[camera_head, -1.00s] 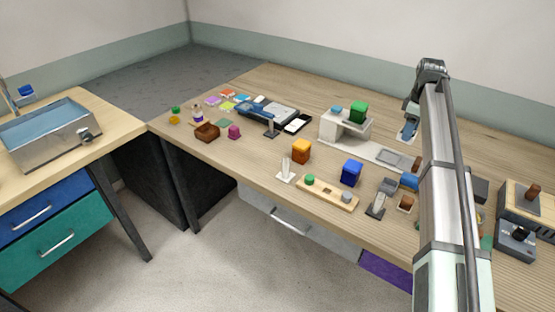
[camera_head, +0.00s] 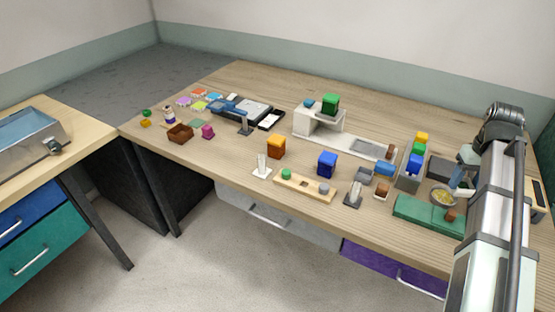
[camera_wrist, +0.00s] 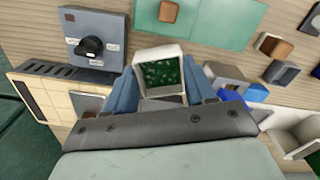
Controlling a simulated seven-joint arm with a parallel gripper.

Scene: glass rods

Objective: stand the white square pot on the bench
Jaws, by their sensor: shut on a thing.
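The white square pot (camera_wrist: 162,57) is between my fingers in the wrist view. Its open top, with dark green speckled contents, faces the camera. My gripper (camera_wrist: 162,88) is shut on it, with a blue finger on each side. In the head view my gripper (camera_head: 461,172) is partly hidden by my arm at the right, and I cannot make out the pot there. The wooden bench (camera_head: 400,112) spreads below and to the left. The pot's base and its height above the bench are hidden.
A green flat case (camera_head: 428,213) and a round dish with yellow contents (camera_head: 443,196) are near my gripper. A grey box with a black knob (camera_wrist: 95,38) and a cream tiled box (camera_wrist: 52,97) are at left in the wrist view. Coloured blocks stand nearby.

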